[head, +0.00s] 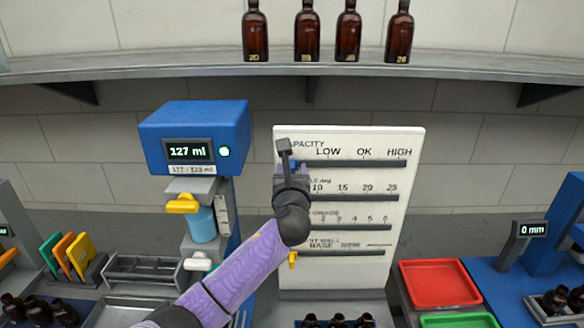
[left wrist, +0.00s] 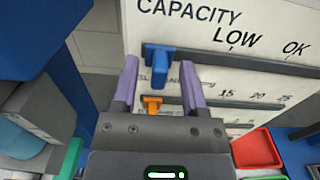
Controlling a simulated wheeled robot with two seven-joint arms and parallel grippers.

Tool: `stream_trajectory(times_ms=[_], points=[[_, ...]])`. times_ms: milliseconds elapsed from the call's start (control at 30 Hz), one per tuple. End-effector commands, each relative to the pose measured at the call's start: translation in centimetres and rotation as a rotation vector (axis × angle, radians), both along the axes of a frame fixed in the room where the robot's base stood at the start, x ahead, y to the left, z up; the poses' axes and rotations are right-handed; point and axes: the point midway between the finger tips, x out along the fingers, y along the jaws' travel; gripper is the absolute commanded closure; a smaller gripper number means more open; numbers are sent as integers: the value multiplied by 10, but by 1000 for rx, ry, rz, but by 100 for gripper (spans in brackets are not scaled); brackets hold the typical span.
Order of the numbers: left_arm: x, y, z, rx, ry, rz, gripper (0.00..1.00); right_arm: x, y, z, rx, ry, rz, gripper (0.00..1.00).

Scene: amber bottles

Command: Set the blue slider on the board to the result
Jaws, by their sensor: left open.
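The white board (head: 415,150) stands upright at the centre, with several horizontal slots. The top row is marked CAPACITY with LOW, OK and HIGH. The blue slider (left wrist: 160,66) sits at the left end of that slot, left of LOW; in the head view my gripper mostly hides it. My left gripper (head: 287,158) is in front of the board's upper left. In the left wrist view its open fingers (left wrist: 158,72) are on either side of the blue slider, with gaps showing. The blue measuring device (head: 190,125) shows 127 ml with a lit green-white lamp. My right gripper is out of view.
An orange slider (left wrist: 152,104) sits lower on the board and a yellow slider (head: 292,260) lower still. A red tray (head: 440,284) and a green tray (head: 458,321) lie to the right. Several amber bottles (head: 307,35) stand on the shelf above.

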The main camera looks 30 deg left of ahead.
Motion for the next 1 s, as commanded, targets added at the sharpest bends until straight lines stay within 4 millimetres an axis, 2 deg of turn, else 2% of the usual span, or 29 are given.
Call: stream_trajectory(times_ms=[200, 467, 733, 1000], points=[[14, 8, -1, -4, 0, -1, 44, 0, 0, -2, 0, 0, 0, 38], [15, 9, -1, -4, 0, -1, 44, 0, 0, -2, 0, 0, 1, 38], [15, 9, -1, -4, 1, -1, 99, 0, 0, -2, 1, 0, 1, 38], [15, 9, -1, -4, 1, -1, 100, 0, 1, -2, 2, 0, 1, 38]])
